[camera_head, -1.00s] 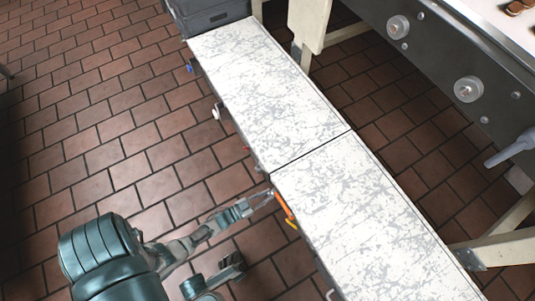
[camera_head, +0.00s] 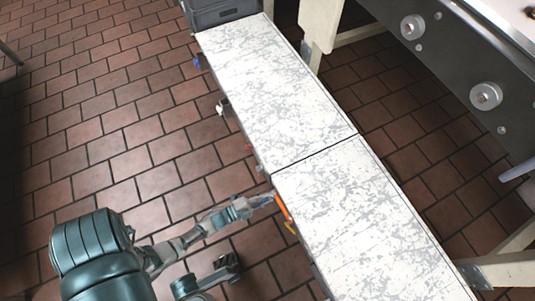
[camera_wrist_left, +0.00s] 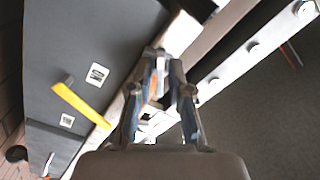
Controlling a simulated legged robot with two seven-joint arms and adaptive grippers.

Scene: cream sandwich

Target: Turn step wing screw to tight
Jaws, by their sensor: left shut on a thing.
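My left gripper (camera_head: 266,199) is at the left edge of the white speckled conveyor, close to an orange lever (camera_head: 284,208). In the left wrist view its fingers (camera_wrist_left: 167,62) come together at the tips beside the conveyor's side. They are shut on a small part there, taken to be the step wing screw; the fingertips mostly hide it, so its shape and how far it is turned cannot be told. A yellow handle (camera_wrist_left: 80,103) sticks out from the dark panel left of the fingers.
The conveyor (camera_head: 340,215) runs from top to bottom with small knobs along its left edge, one of them white (camera_head: 223,107). A grey crate (camera_head: 222,12) stands at its far end. A dark machine (camera_head: 445,60) stands at right. Tiled floor (camera_head: 110,130) is clear at left.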

